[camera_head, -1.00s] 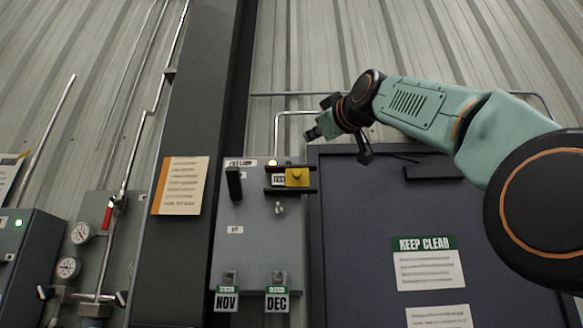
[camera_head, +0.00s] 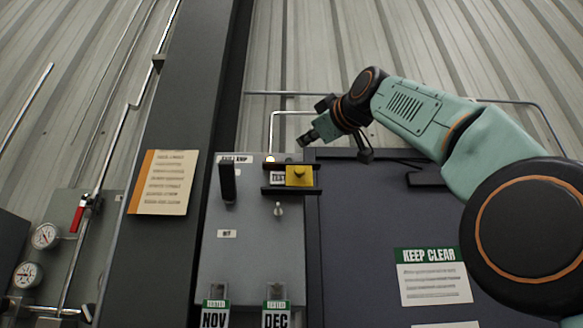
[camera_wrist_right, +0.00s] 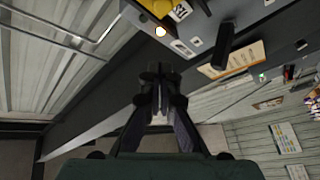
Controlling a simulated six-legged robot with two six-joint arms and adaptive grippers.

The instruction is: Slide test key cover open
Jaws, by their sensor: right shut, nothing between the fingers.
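The yellow test key cover (camera_head: 299,176) has a small raised knob and sits between two black rails on the grey panel (camera_head: 245,265). It stands at the right end of the rails, with part of a TEST label (camera_head: 278,177) showing to its left. The yellow cover also shows at the top edge of the right wrist view (camera_wrist_right: 157,7). My right gripper (camera_head: 308,139) is above the cover, pointing left and down, apart from it. In the wrist view its fingers (camera_wrist_right: 158,75) are together and empty. My left gripper is not in view.
A lit lamp (camera_head: 270,159) is above the rails and a black handle (camera_head: 228,183) is to the left. A key-like metal piece (camera_head: 279,209) is below. NOV (camera_head: 214,318) and DEC (camera_head: 276,318) tags hang lower. A dark cabinet (camera_head: 365,220) is at right.

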